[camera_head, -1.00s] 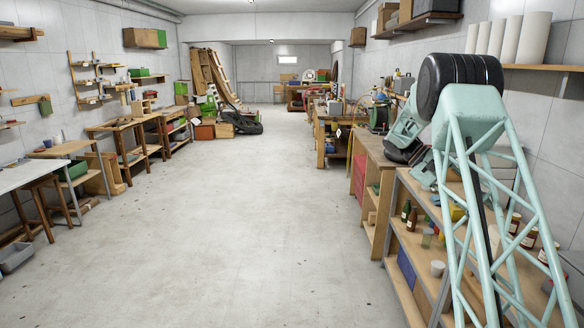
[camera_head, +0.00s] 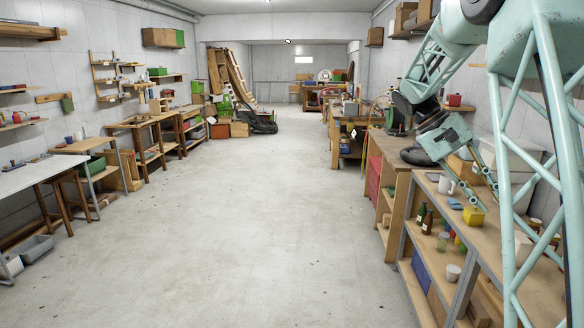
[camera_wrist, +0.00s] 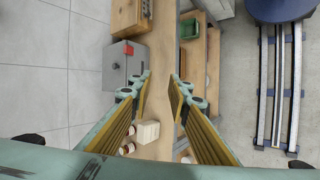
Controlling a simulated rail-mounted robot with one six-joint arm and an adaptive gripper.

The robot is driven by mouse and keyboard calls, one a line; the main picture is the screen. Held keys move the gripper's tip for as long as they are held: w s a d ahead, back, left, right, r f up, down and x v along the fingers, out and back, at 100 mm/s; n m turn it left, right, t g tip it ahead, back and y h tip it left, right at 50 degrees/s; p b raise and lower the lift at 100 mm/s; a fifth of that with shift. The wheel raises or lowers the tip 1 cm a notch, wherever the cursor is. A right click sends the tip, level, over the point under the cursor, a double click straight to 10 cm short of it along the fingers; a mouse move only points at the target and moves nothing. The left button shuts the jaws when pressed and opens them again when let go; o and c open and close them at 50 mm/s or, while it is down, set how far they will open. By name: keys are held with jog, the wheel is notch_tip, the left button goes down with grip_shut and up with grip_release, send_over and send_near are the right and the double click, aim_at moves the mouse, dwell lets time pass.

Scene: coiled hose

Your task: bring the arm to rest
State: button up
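My arm is at the right of the head view, bent over the right-hand shelf bench. My gripper (camera_head: 487,178) points down and to the right above the bench top. In the wrist view my gripper (camera_wrist: 161,75) has its two fingers apart, with nothing held between them.
The wrist view shows a grey box (camera_wrist: 122,66) close to the left finger. The floor (camera_head: 240,220) is clear.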

jog(key=s+a+r+n+t+y, duration=0.1)
jog(key=s+a+r+t+y, duration=0.15)
jog(key=s+a, duration=0.7)
jog(key=s+a+r+n+t+y, duration=0.15)
jog(key=s+a+r, duration=0.25)
jog(key=s+a, duration=0.55)
jog(key=s+a+f+n+t+y, duration=0.1)
jog(key=s+a+f+t, duration=0.1)
jog(key=s+a, duration=0.6)
jog(key=s+a+f+n+t+y, duration=0.1)
jog(key=s+a+f+t, duration=0.2)
jog(key=s+a, duration=0.6)
jog(key=shift+s+a+f+y, duration=0.15)
jog(key=shift+s+y, duration=0.15)
jog(key=shift+s, duration=0.35)
jog(key=shift+f+b, duration=0.1)
jog(key=shift+b, duration=0.2)
jog(key=shift+f+b, duration=1.15)
jog(key=shift+f, duration=0.05)
jog(key=shift+f, duration=0.1)
notch_tip(320, 180, down, 10)
jog(key=b, duration=1)
jog(key=shift+f+b, duration=0.25)
jog(key=shift+b, duration=0.1)
